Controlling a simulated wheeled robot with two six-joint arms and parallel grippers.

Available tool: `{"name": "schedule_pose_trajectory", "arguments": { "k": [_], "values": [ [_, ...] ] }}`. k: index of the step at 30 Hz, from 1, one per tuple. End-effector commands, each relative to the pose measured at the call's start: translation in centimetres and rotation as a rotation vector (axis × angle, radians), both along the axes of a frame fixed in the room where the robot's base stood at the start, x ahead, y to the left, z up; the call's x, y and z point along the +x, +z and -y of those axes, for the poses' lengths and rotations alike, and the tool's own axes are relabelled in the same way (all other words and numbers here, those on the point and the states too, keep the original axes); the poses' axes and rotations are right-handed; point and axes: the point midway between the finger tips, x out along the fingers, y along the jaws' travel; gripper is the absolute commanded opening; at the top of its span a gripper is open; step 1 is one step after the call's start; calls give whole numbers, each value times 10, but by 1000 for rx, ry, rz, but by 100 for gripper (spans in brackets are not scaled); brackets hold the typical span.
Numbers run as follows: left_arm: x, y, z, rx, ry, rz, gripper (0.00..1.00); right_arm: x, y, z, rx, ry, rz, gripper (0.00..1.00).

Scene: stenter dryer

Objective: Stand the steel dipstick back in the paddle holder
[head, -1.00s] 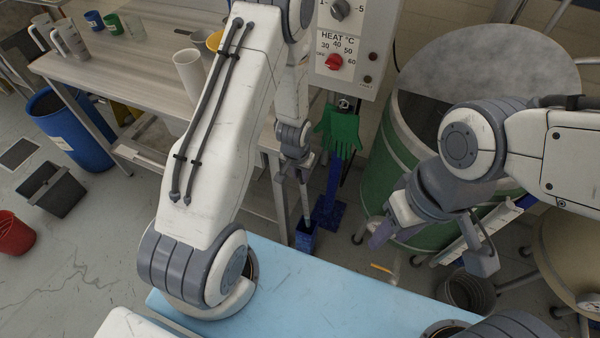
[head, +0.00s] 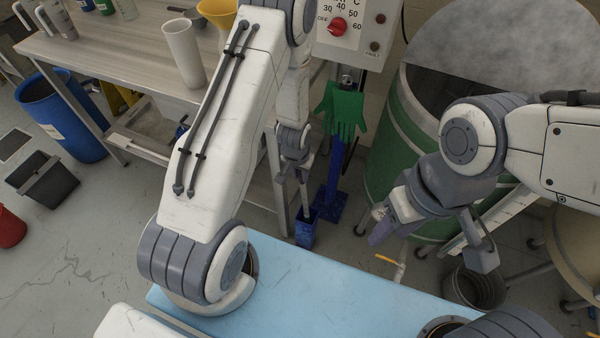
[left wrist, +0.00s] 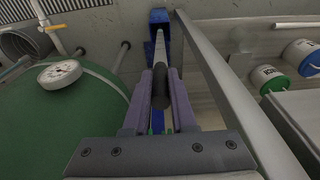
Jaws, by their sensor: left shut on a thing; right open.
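My left gripper (head: 293,165) is shut on the steel dipstick (head: 304,194), a thin rod pointing down. Its lower end lines up with the blue paddle holder (head: 305,232), a box standing low beside a blue post. In the left wrist view the dipstick (left wrist: 160,58) runs from between the purple fingers toward the blue holder (left wrist: 158,17) at the top. I cannot tell whether its tip is inside the mouth or just above it. My right gripper (head: 433,242) is open and empty, in front of the green drum.
The green drum (head: 392,160) stands right of the holder. Green gloves (head: 344,110) hang above it, below the control box (head: 355,30). A workbench (head: 110,55) with cups and its legs stand to the left. A dark bucket (head: 474,288) is on the floor at right.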

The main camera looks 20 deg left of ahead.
Motion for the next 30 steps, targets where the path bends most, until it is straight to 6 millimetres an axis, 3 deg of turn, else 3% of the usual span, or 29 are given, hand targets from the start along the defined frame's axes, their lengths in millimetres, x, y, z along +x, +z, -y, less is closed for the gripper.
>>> {"name": "schedule_pose_trajectory", "arguments": {
  "k": [18, 30],
  "values": [
    [0, -65, 0, 0, 0, 1, 0, 0, -52, 0, 0, 0, 0, 47],
    [0, -82, 0, 0, 0, 1, 0, 0, -64, 0, 0, 0, 0, 47]
  ]
}}
